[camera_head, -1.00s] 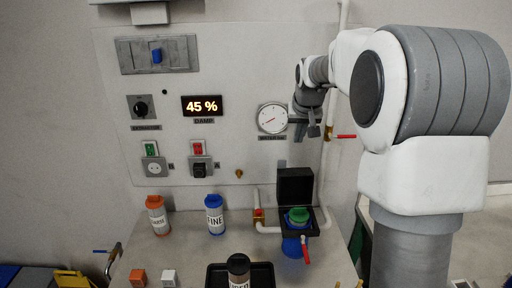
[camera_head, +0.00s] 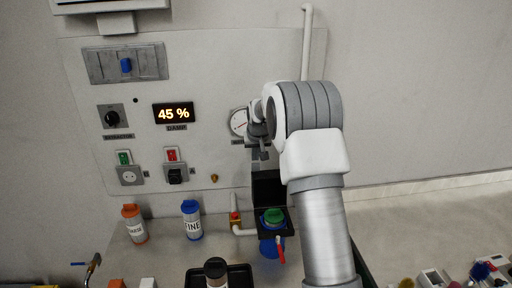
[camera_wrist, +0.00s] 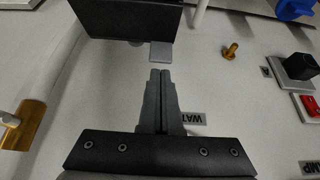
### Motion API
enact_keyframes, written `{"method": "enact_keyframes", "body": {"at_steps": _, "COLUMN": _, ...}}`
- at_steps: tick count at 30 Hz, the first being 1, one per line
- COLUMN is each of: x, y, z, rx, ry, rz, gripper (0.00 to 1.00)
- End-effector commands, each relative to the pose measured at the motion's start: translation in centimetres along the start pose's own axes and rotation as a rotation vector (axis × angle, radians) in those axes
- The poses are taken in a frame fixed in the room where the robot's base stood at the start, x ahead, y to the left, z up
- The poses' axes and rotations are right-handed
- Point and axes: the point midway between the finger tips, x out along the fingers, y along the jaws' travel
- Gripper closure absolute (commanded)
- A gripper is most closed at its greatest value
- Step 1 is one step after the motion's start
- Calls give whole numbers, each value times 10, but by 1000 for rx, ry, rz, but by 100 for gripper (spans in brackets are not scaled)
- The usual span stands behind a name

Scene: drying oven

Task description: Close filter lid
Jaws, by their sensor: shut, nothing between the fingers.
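The filter is a black box (camera_head: 288,229) on the bench, with a green cap (camera_head: 273,216) inside and a blue bowl (camera_head: 268,249) below. Its black lid (camera_head: 267,188) stands open, upright against the wall panel. My gripper (camera_head: 263,154) is just above the lid's top edge, pointing down, its fingers partly hidden by the arm. In the wrist view the gripper (camera_wrist: 160,73) is shut and empty. Its tips are close to a grey tab (camera_wrist: 161,52) on the edge of the black lid (camera_wrist: 125,18); a small gap seems to show between them.
A pipe with a red-handled valve (camera_head: 280,250) is beside the filter. An orange-capped bottle (camera_head: 134,224), a blue-capped bottle (camera_head: 192,220) and a black tray (camera_head: 240,271) stand to its left. The wall panel holds a round gauge (camera_head: 238,122) and switches.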

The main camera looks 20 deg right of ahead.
Motion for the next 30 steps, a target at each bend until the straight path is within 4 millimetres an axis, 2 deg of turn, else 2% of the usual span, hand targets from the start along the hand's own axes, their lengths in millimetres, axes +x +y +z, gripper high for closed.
{"method": "enact_keyframes", "body": {"at_steps": 3, "x": 11, "y": 0, "z": 0, "rx": 0, "ry": -1, "rz": 0, "gripper": 100}}
{"method": "enact_keyframes", "body": {"at_steps": 8, "x": 18, "y": 0, "z": 0, "rx": 0, "ry": 0, "rz": 0, "gripper": 100}}
{"method": "enact_keyframes", "body": {"at_steps": 30, "x": 20, "y": -2, "z": -5, "rx": 0, "ry": 37, "rz": 0, "gripper": 100}}
